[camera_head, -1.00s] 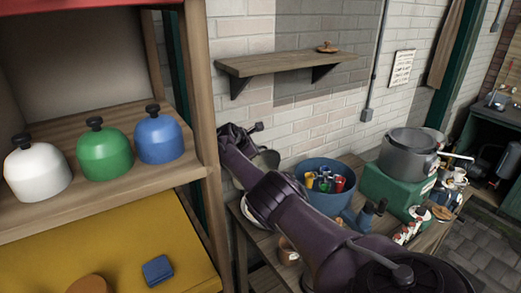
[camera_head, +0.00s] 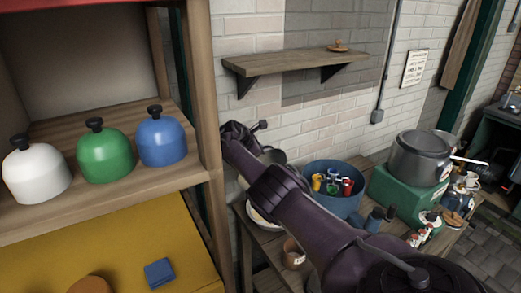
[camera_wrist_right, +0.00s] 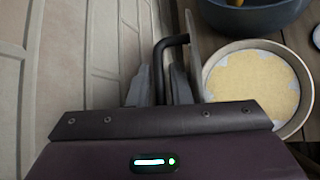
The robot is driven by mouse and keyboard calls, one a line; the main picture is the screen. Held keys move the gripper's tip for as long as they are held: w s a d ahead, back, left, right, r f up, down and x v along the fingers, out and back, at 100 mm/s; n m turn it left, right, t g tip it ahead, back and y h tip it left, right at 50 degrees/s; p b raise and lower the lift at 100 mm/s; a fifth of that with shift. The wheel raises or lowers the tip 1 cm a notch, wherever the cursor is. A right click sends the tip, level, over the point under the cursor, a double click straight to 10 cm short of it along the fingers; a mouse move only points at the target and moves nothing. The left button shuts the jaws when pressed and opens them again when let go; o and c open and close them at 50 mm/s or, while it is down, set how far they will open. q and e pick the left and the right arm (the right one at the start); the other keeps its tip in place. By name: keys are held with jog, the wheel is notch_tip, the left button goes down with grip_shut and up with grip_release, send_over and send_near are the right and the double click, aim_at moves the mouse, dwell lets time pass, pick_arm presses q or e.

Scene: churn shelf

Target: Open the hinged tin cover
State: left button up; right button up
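The tin (camera_wrist_right: 258,88) is round with a pale rim, and yellow contents with whitish patches show inside it. In the head view part of the tin (camera_head: 256,216) shows behind my right arm. The grey cover (camera_wrist_right: 196,50) stands up steeply at the tin's left side, seen nearly edge-on in the wrist view. In the head view the cover (camera_head: 273,156) is partly hidden by my arm. Its dark bent handle (camera_wrist_right: 170,42) runs down between the fingers of my right gripper (camera_wrist_right: 159,88), which look closed on it. My left gripper is not in view.
A blue tub (camera_head: 345,200) with coloured cans stands right of the tin. A brown mug (camera_head: 293,254) is in front. A grey pot (camera_head: 418,157) sits on a green box (camera_head: 397,195). The brick wall is close behind; a wooden shelf (camera_head: 295,65) hangs above.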

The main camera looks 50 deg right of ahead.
jog(key=p+v, duration=0.2)
jog(key=v, duration=0.1)
jog(key=shift+d+r, duration=0.1)
jog(key=shift+d, duration=0.1)
jog(key=shift+v, duration=2.5)
jog(key=shift+a+f, duration=0.1)
jog(key=shift+f, duration=0.1)
